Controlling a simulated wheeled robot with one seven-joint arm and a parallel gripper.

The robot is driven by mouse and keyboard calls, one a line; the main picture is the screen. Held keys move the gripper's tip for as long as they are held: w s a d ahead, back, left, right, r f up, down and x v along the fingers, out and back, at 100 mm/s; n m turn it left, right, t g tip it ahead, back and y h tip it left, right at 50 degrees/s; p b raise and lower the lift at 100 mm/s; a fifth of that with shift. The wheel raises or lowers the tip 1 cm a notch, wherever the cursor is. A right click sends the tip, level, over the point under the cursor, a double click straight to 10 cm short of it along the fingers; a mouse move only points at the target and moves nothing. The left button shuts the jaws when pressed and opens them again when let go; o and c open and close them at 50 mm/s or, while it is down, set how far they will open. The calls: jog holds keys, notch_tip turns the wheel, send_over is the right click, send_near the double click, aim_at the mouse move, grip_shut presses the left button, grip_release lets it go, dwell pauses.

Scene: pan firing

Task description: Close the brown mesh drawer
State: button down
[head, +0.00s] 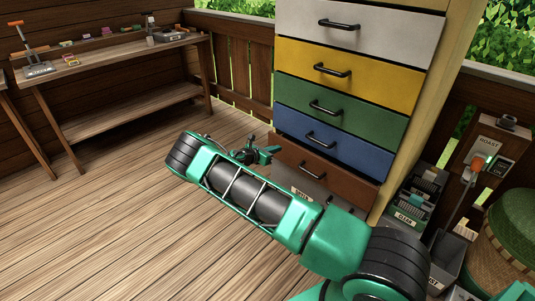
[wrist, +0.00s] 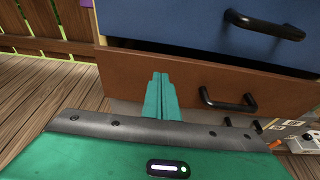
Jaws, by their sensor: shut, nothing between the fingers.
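The brown drawer (head: 335,182) is the lowest coloured drawer of the cabinet, under the blue one. In the wrist view its brown front (wrist: 190,78) stands slightly out from the blue drawer (wrist: 215,20), with a dark gap along its top edge. Its black handle (wrist: 228,100) is on the right. My gripper (wrist: 160,80) is shut and empty, its fingertips before the left part of the brown front; I cannot tell whether they touch it. My gripper also shows in the head view (head: 270,153). Any mesh is hidden.
White, yellow (head: 345,75), green and blue drawers above look closed. Grey bins (head: 410,208) stand right of the cabinet, near a woven basket (head: 500,255). A wooden bench (head: 125,50) with tools is at the back left. The plank floor (head: 95,215) at left is clear.

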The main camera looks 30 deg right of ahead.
aim_at(288, 144)
jog(key=shift+r+x, duration=0.2)
jog(key=shift+x, duration=0.6)
jog(key=shift+r+x, duration=0.15)
jog(key=shift+x, duration=0.7)
jog(key=shift+r+x, duration=0.2)
jog(key=shift+x, duration=0.6)
jog(key=shift+d, duration=0.25)
